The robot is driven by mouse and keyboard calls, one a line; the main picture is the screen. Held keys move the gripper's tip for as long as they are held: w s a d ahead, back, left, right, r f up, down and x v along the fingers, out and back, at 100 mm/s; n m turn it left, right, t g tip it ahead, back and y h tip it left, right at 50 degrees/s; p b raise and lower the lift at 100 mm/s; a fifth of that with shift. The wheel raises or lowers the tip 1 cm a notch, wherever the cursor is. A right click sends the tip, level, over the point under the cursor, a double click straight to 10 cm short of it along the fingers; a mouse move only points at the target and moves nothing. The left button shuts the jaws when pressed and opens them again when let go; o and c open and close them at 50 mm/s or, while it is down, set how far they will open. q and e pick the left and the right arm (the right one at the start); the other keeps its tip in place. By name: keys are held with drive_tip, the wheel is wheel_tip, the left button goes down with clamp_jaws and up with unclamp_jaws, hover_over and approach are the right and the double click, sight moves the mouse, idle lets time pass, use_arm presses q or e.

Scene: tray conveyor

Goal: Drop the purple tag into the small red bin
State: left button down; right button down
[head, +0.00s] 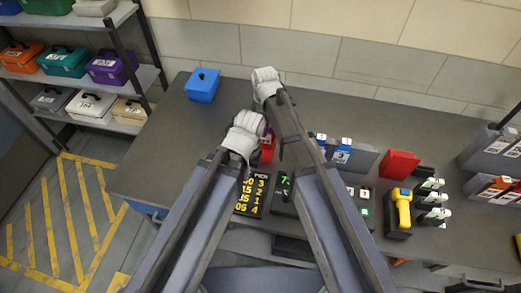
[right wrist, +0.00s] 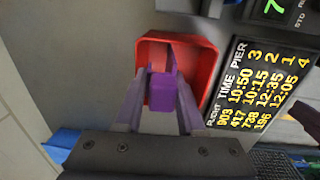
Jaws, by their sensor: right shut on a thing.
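The small red bin (right wrist: 146,48) lies beyond my fingertips in the right wrist view, its open top facing me. In the head view the red bin (head: 268,153) is mostly hidden by my arms. The purple tag (right wrist: 162,92) is gripped between the fingers of my right gripper (right wrist: 160,97). The tag lines up over the bin's opening; its height above the bin is hard to judge. In the head view my right gripper (head: 267,127) is largely hidden near the bin. My left gripper (head: 243,145) is close by on the left, its fingers hidden.
A black board with yellow times (head: 250,194) stands beside the bin. A blue box (head: 202,85) sits at the back left of the grey table (head: 165,140). A red block (head: 400,164) and a yellow scanner (head: 403,208) stand right.

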drive_tip(key=shift+c, duration=2.2)
unclamp_jaws()
drive_tip(key=shift+r, duration=0.15)
drive_tip(key=r+p, duration=0.7)
drive_tip(key=p, duration=0.1)
drive_tip(key=shift+s+r, duration=0.25)
drive_tip(key=shift+s, duration=0.1)
drive_tip(key=shift+a, duration=0.1)
